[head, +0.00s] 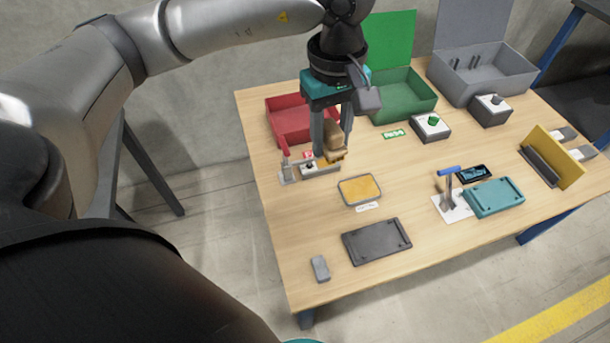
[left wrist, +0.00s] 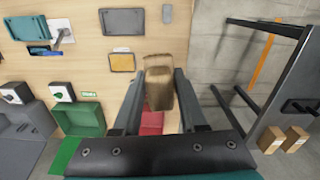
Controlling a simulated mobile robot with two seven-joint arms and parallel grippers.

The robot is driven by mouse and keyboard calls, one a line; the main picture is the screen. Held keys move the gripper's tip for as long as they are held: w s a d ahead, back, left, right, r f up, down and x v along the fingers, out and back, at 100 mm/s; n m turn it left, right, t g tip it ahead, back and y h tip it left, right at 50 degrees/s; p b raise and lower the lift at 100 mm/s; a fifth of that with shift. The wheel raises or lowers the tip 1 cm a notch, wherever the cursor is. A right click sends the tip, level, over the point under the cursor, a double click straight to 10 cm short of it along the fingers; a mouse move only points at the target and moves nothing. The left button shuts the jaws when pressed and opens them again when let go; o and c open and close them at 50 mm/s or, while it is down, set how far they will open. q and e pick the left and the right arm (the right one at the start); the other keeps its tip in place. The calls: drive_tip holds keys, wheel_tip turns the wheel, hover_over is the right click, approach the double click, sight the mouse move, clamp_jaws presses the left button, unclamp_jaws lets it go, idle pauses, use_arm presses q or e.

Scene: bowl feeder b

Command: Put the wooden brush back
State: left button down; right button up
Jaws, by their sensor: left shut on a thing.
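My left gripper (head: 333,150) is shut on the wooden brush (head: 335,137) and holds it above the back left of the table, in front of the red bin. The brush is a brown wooden block; in the left wrist view it (left wrist: 159,85) sits between the two fingers (left wrist: 160,92). Its lower side shows a lighter strip in the head view. The gap between brush and table is hard to judge. My right gripper is not in view.
The red bin (head: 280,126), green bin (head: 420,105) and grey bin (head: 515,75) stand along the back. A red-handled clamp (head: 285,158) is close left of the gripper. A yellow-topped tray (head: 347,196), dark plate (head: 360,250) and grey block (head: 320,268) lie nearer; bare wood lies between them.

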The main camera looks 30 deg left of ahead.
use_arm(q)
drive_tip(key=w+a+f+n+b, duration=0.25)
drive_tip(key=f+n+b, duration=0.65)
drive_tip(key=n, duration=0.6)
drive_tip(key=n+b, duration=0.8)
drive_tip(key=n, duration=1.2)
hover_over(304, 226)
wheel_tip(304, 226, down, 12)
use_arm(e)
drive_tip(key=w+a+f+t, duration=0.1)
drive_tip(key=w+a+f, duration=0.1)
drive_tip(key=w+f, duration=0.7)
use_arm(q)
wheel_tip(304, 226, down, 15)
drive_tip(key=b, duration=0.5)
drive_tip(key=shift+f+b, duration=0.2)
drive_tip(key=shift+b, duration=0.15)
drive_tip(key=shift+f+b, duration=0.85)
drive_tip(key=shift+f, duration=1.35)
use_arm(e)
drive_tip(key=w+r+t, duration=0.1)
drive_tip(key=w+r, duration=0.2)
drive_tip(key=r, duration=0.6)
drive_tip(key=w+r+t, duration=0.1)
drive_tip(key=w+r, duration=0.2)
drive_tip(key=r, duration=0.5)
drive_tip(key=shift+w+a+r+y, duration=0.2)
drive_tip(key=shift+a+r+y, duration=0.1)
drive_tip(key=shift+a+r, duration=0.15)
